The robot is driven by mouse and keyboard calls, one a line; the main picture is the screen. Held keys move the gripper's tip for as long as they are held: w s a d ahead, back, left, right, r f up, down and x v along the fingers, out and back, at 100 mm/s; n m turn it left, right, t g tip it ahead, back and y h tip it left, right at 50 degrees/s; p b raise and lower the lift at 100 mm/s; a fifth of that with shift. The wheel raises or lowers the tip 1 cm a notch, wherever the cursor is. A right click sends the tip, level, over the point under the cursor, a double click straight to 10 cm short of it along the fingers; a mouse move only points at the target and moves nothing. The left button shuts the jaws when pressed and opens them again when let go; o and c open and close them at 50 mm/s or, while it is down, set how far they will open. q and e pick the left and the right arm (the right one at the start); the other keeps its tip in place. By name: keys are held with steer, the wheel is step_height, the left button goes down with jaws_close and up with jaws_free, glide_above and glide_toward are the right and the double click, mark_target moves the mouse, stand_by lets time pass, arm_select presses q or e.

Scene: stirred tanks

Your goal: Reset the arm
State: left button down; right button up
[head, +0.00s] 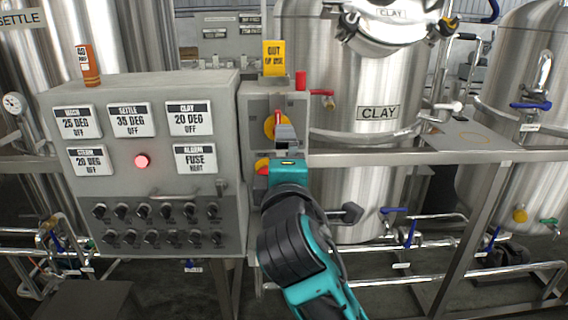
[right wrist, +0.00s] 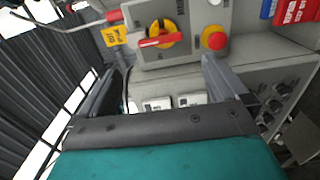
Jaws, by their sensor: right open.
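My right arm comes up from the bottom of the head view. Its gripper (head: 286,138) is in front of the grey switch box (head: 298,101), partly covering it. In the right wrist view the two fingers of this gripper (right wrist: 160,82) stand wide apart with nothing between them. A yellow rotary switch with a red handle (right wrist: 158,36) is beyond the fingers; it also shows in the head view (head: 269,126). A red button on a yellow base (right wrist: 214,38) is beside it, largely hidden by my gripper in the head view. My left gripper is out of view.
A control cabinet (head: 228,120) with labelled plates, a lit red lamp (head: 141,160) and several black knobs stands to the left. A yellow "out of use" tag (head: 275,58) is above the switch box. A steel rail (head: 420,156) and the CLAY tank (head: 330,75) are to the right.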

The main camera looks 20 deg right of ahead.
stand_by(0.4)
steer(key=s+a+f+m+g+y, duration=0.1)
steer(key=s+f+m+g+y, duration=0.1)
steer(key=f, duration=0.8)
steer(key=s+f+m+g+y, duration=0.1)
steer(key=s+f+y, duration=0.15)
steer(key=f, duration=0.75)
steer(key=s+d+f+m+g+y, duration=0.1)
steer(key=s+f+m, duration=0.3)
steer(key=s+f, duration=0.3)
steer(key=s+d+f+m+g+y, duration=0.1)
steer(key=s+d+f+m+g, duration=0.1)
steer(key=s+f+m, duration=0.3)
step_height(320, 180, down, 6)
steer(key=s, duration=0.3)
steer(key=shift+g, duration=0.3)
steer(key=shift+y, duration=0.25)
